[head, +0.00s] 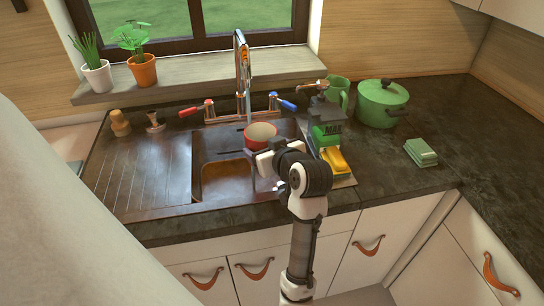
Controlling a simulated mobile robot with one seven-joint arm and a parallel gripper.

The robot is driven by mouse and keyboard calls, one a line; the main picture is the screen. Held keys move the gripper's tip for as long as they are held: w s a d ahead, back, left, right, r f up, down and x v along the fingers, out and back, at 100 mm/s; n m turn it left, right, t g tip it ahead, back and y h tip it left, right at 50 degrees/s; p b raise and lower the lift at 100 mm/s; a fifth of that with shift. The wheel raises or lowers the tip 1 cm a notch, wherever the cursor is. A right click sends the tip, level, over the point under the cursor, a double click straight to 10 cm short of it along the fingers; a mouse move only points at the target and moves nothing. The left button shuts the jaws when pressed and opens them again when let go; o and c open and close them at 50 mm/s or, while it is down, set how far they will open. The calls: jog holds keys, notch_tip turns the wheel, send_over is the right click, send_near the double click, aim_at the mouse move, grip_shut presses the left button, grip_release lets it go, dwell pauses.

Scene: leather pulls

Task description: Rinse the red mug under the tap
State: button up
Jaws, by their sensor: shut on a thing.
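The red mug (259,131) has a pale inside and is held roughly upright over the sink (226,181), with its open top facing up. My gripper (262,152) is shut on the mug's near side; the wrist hides the fingertips and much of the contact. The chrome tap (242,70) rises behind the sink, just behind and left of the mug in the picture. Its red lever (189,112) is on the left and its blue lever (287,105) on the right.
Right of the sink are a green box (325,135), a yellow item (335,160), a green mug (338,92), a lidded green pot (382,103) and a green sponge-like block (421,152). The ribbed drainer (144,185) on the left is clear.

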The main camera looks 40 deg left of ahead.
aim_at(260, 134)
jog(key=shift+w+a+f, duration=0.2)
jog(key=shift+w+a, duration=0.4)
jog(key=shift+a, duration=0.6)
jog(key=shift+w+a+f, duration=0.15)
jog(key=shift+w+a, duration=0.5)
jog(key=shift+a, duration=0.5)
jog(key=shift+w+a+f, duration=0.2)
jog(key=shift+w+a, duration=0.4)
jog(key=shift+a, duration=0.6)
jog(key=shift+w+d, duration=0.1)
jog(key=shift+w+d, duration=0.15)
jog(key=shift+w, duration=0.15)
jog(key=s+d, duration=0.1)
jog(key=d, duration=0.1)
jog(key=s+d, duration=0.1)
jog(key=d, duration=0.1)
jog(key=s+d+p, duration=0.1)
jog(key=d, duration=0.1)
jog(key=shift+s+d, duration=0.25)
jog(key=shift+d, duration=0.1)
jog(key=shift+a, duration=0.1)
